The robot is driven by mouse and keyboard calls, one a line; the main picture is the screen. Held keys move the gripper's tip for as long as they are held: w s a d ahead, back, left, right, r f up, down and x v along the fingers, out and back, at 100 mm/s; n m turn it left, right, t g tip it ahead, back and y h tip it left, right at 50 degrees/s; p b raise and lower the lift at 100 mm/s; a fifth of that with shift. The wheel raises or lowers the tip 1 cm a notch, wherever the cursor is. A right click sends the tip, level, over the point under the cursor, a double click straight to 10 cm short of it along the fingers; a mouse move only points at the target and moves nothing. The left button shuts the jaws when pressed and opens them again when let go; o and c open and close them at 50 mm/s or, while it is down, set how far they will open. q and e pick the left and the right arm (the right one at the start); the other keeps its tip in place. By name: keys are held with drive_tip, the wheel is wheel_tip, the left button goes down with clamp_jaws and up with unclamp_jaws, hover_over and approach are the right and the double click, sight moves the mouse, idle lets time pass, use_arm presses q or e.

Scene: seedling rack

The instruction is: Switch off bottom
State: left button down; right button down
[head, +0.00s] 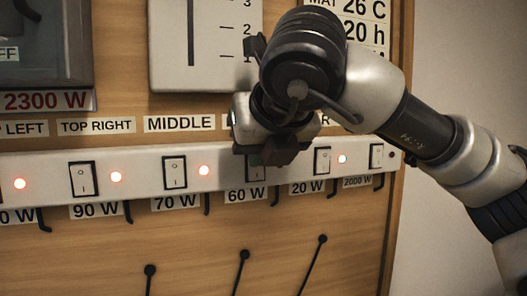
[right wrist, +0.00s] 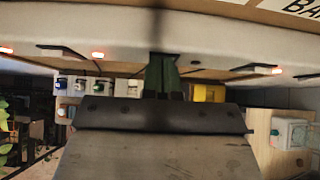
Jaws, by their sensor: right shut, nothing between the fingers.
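A white switch strip (head: 140,186) runs across the wooden board, with several rocker switches. The rocker over the 60 W label (head: 245,195) is partly covered by my right gripper (head: 268,156); only its lower part (head: 256,174) shows. The name label above it is mostly hidden, so I cannot read "bottom" there, and its light is hidden. My right gripper is shut and empty, its tips at or just in front of that rocker; I cannot tell whether they touch. In the right wrist view the closed fingers (right wrist: 162,72) point at the strip. My left gripper is not in view.
Neighbouring rockers are the 70 W switch (head: 174,171) and the 20 W switch (head: 322,160). Lights beside several switches glow, such as the one near MIDDLE (head: 204,170); the far right light (head: 392,154) looks dark. Black cables hang below the strip.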

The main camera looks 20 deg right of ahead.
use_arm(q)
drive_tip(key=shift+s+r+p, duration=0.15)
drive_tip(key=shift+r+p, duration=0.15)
use_arm(e)
drive_tip(key=shift+s+r, duration=0.1)
drive_tip(key=shift+r, duration=0.8)
